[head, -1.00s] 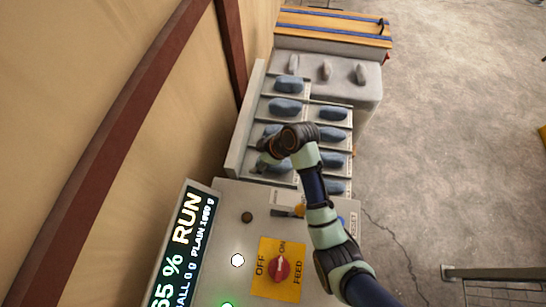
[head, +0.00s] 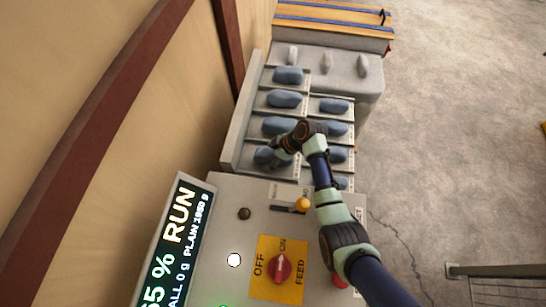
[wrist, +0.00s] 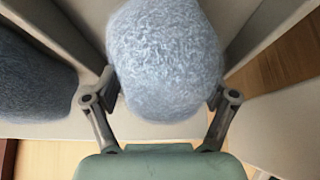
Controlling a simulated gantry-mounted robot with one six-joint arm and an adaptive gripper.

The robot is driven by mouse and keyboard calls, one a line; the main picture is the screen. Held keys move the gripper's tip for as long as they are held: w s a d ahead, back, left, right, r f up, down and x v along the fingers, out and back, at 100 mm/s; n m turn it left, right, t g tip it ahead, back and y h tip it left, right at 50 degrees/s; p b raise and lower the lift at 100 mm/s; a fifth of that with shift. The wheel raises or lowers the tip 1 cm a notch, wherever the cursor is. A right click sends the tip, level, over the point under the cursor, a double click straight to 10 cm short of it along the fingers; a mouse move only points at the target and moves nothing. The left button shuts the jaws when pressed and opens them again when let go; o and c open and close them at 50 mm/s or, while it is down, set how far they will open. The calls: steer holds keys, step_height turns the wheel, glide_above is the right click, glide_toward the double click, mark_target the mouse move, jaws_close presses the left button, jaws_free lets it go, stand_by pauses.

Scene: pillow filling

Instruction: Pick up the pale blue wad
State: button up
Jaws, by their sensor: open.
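A fuzzy pale blue wad (wrist: 165,55) fills the upper middle of the wrist view. In that view my gripper (wrist: 163,100) is open, with one finger on each side of the wad's near end. Whether the fingers touch it I cannot tell. In the head view my gripper (head: 279,155) is over the lower left of the rack, beside a blue wad (head: 264,157) that it partly covers.
The grey rack (head: 232,140) holds several other blue wads in divided compartments, one (head: 284,99) farther up. A darker wad (wrist: 30,80) lies left in the wrist view. The control panel (head: 215,225) stands in front.

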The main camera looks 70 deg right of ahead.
steer(key=shift+f, duration=0.15)
steer(key=shift+c, duration=0.2)
steer(key=c, duration=1.3)
steer(key=shift+c, duration=0.2)
